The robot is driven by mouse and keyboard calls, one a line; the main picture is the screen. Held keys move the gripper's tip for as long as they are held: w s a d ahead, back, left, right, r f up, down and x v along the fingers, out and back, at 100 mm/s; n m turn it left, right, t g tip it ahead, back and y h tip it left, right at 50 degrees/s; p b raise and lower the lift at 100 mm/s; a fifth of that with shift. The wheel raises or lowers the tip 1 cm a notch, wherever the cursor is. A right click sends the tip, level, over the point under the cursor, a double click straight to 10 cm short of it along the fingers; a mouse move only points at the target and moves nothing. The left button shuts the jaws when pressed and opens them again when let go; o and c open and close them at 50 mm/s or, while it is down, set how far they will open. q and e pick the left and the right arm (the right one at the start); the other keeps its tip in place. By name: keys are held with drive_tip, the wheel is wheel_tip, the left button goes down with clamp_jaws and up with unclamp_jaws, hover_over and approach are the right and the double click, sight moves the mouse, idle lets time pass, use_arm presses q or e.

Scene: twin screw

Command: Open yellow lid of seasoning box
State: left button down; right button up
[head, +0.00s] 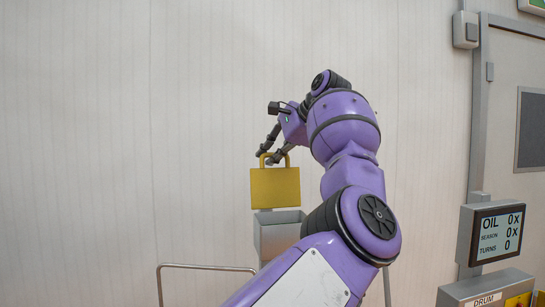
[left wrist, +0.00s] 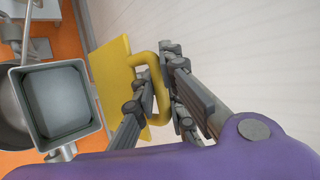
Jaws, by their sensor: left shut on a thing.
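The yellow lid (head: 275,188) stands upright above the grey seasoning box (head: 278,237) in the head view, its flat face toward the camera and its handle at the top. My left gripper (head: 269,156) is shut on this handle. The contact between lid and box is not clear. My right gripper is not in view.
A grey display (head: 497,233) reads OIL 0x, SEASON 0x, TURNS 0, above a panel marked DRUM (head: 490,290). A metal rail (head: 205,267) is at lower left. A door (head: 515,110) is at right. The plain wall (head: 120,130) fills the left.

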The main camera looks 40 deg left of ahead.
use_arm(q)
drive_tip(key=shift+s+r, duration=0.1)
drive_tip(key=shift+r, duration=0.15)
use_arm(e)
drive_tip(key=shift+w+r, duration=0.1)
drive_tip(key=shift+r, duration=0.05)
use_arm(q)
drive_tip(key=c, duration=2.1)
unclamp_jaws()
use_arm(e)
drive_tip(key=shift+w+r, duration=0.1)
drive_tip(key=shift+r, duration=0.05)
use_arm(q)
drive_tip(key=shift+d, duration=0.1)
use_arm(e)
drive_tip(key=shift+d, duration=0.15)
use_arm(q)
drive_tip(key=shift+d+r, duration=0.1)
drive_tip(key=shift+d, duration=0.1)
drive_tip(key=v, duration=1.1)
drive_tip(key=shift+d+r, duration=0.15)
drive_tip(key=shift+r, duration=0.05)
